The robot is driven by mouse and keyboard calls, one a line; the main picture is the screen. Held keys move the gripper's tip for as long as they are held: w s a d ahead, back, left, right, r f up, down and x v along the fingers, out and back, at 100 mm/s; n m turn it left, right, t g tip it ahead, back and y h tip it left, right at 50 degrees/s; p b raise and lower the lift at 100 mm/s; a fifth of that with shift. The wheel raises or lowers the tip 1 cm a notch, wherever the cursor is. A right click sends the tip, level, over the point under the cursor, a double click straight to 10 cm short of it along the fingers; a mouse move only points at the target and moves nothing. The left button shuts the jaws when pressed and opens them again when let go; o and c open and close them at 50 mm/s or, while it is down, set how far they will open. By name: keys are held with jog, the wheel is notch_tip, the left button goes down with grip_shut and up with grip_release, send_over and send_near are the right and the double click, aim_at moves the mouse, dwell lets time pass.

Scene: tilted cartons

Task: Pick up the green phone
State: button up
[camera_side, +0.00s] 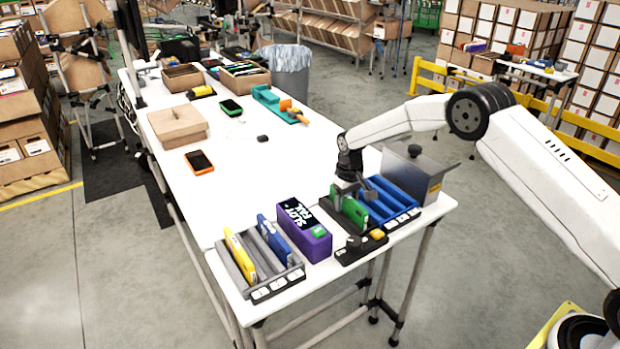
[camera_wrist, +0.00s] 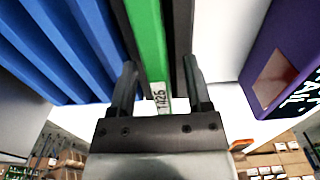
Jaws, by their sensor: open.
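A flat green phone-like slab (camera_side: 353,212) stands on edge in a black holder (camera_side: 352,255) near the table's front right. It also shows in the wrist view as a green strip (camera_wrist: 150,45) with a small white number label. My gripper (camera_side: 350,186) is over this slab, pointing down. In the wrist view my gripper's fingers (camera_wrist: 160,85) are open, one on each side of the green strip, with visible gaps. Whether either finger touches it I cannot tell. Another green device with a dark screen (camera_side: 231,107) lies flat farther back on the table.
A blue slotted rack (camera_side: 392,203) stands close right of the holder, with a grey metal box (camera_side: 420,172) behind it. A purple box (camera_side: 304,230) is close left. A grey rack (camera_side: 262,262) holds yellow and blue slabs. The white table's middle (camera_side: 260,180) is clear.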

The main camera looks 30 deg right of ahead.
dwell(0.4)
grip_shut()
jog(key=shift+r, duration=0.2)
jog(key=shift+r, duration=0.55)
jog(key=s+r, duration=0.1)
jog(key=r, duration=0.1)
jog(key=s+r, duration=0.3)
jog(key=r, duration=0.2)
jog(key=shift+s, duration=0.25)
jog(key=s+r, duration=0.4)
jog(key=s, duration=0.5)
jog(key=shift+s+a+r, duration=0.2)
jog(key=shift+s+r, duration=0.05)
